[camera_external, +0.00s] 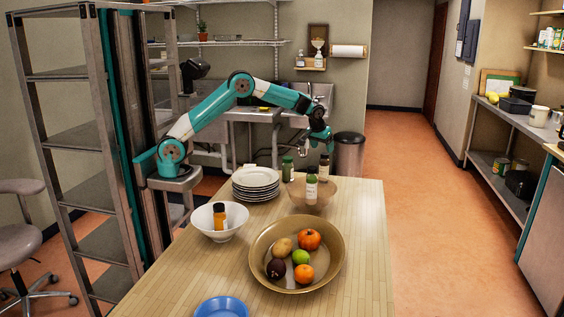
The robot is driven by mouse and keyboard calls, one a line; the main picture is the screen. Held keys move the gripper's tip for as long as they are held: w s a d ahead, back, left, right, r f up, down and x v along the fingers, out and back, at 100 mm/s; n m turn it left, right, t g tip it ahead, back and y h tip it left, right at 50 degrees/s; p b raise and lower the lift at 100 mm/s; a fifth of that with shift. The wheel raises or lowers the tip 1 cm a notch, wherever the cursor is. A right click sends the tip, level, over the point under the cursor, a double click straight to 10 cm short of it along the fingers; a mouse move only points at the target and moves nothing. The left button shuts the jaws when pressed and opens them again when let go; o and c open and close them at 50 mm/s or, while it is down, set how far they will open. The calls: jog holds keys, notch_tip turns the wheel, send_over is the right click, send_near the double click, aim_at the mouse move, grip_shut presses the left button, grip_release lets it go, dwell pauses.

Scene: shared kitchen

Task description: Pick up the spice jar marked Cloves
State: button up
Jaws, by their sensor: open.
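Several small jars are on the wooden table, and their labels are too small to read, so I cannot tell which is Cloves. One jar with a dark green cap (287,171) is behind the plates. A pale-labelled jar with a green cap (311,189) is at the brown bowl; I cannot tell if it is inside or in front. A darker jar (324,168) is just behind that bowl. An orange jar with a dark cap (220,217) sits in a white bowl. My gripper (320,148) is open above the far end of the table, close over the darker jar.
A stack of white plates (243,196), the brown bowl (329,193) and the white bowl (208,227) crowd the table's far half. A large tan bowl (259,244) holds fruit. A blue bowl (222,308) is at the front. The table's right side is clear.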

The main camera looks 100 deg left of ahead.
aim_at(325, 154)
jog(key=shift+w+d+p+x, duration=0.15)
jog(key=shift+p+x, duration=0.4)
jog(key=shift+x, duration=1.05)
jog(key=shift+w+d+p+x, duration=0.15)
jog(key=shift+p+x, duration=0.4)
jog(key=shift+x, duration=1)
jog(key=shift+s, duration=0.1)
jog(key=c, duration=1.1)
